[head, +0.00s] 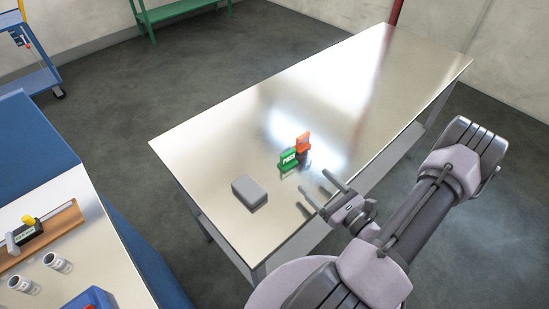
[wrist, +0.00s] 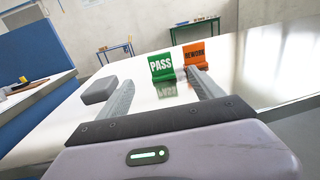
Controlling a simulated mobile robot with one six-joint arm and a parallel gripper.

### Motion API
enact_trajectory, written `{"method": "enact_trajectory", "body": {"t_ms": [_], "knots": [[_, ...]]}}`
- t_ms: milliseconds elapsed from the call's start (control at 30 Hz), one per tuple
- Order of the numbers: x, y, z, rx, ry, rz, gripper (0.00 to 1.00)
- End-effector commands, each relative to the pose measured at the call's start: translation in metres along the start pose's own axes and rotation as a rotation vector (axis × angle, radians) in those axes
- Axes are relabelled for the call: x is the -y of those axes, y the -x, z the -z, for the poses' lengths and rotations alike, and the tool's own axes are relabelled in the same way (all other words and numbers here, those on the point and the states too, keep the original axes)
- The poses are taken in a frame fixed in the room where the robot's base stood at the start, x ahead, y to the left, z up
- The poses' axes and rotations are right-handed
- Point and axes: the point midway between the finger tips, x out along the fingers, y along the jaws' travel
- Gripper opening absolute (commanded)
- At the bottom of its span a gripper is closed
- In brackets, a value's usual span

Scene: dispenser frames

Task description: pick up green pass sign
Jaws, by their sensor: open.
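The green PASS sign (head: 288,160) stands upright on the shiny metal table (head: 220,135), in front of and slightly left of an orange sign. In the wrist view the green PASS sign (wrist: 161,68) stands beyond my fingertips, between the lines of the two fingers, with its lettering facing me. My gripper (head: 325,190) is open and empty, at the near right of the sign and apart from it. In the wrist view my gripper (wrist: 160,60) shows its two fingers spread wide.
The orange REWORK sign (wrist: 195,54) stands just right of the green one, close to the right finger's line; it also shows in the head view (head: 302,142). A grey block (head: 249,193) lies left of my gripper. The table's far part is clear.

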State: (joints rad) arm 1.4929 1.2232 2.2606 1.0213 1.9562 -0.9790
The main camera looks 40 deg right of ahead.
Motion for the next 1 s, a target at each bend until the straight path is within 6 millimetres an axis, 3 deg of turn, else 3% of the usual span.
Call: {"method": "enact_trajectory", "body": {"t_ms": [200, 533, 700, 1000], "knots": [[-0.002, -0.052, 0.002, 0.000, 0.002, -0.008, 0.76], [-0.002, -0.095, 0.002, 0.001, 0.003, -0.008, 0.76], [-0.002, -0.129, 0.002, 0.001, 0.003, -0.009, 0.76], [-0.001, -0.138, 0.000, 0.000, 0.000, -0.006, 0.76]]}}
